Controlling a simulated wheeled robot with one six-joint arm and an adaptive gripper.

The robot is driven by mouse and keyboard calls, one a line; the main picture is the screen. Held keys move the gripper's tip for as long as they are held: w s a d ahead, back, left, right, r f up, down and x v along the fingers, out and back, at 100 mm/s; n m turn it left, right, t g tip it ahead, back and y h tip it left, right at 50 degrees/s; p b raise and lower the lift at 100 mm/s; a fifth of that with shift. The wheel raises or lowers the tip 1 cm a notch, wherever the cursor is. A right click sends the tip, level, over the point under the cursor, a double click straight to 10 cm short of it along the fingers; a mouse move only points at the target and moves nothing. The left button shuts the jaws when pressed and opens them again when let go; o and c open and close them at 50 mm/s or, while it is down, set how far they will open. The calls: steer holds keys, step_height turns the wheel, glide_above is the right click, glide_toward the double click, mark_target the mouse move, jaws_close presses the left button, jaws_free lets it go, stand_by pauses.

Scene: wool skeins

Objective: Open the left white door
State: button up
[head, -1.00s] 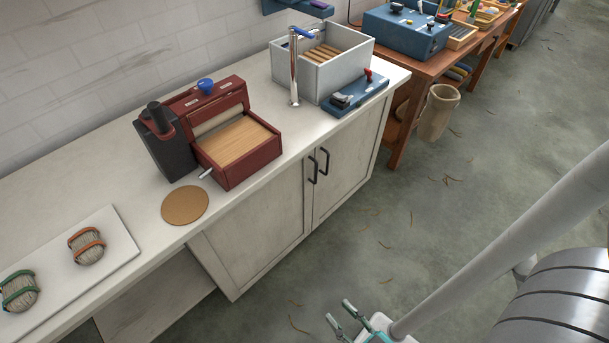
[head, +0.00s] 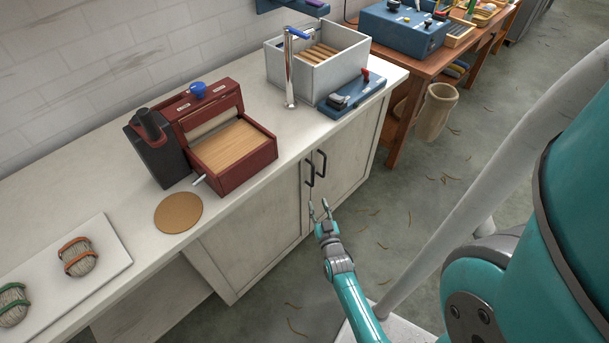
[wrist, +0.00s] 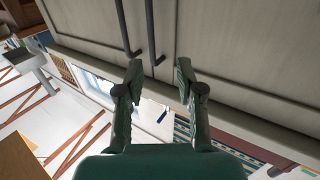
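The left white door (head: 250,232) is closed in the cabinet below the counter, with a dark bar handle (head: 310,172) near its right edge. The right white door (head: 345,170) is also closed, with its own dark handle (head: 322,164) beside the first. My gripper (head: 319,206) is open and empty, in front of the doors and just below the handles in the head view. In the wrist view my gripper (wrist: 159,72) has its fingers spread, and two dark handles show close past the fingertips. No contact with a handle is clear.
The counter (head: 110,200) carries a red machine (head: 235,150), a round brown mat (head: 178,212), a sink box (head: 320,65) and a blue device (head: 352,92). A wooden table (head: 400,105) and bin (head: 437,110) stand right. Floor before the doors looks clear.

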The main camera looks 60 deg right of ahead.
mark_target(313, 177)
steer(key=shift+h, duration=0.3)
steer(key=x, duration=1.3)
steer(key=shift+s+d+f, duration=0.15)
steer(key=shift+s+d, duration=0.15)
steer(key=shift+d, duration=0.25)
jaws_close()
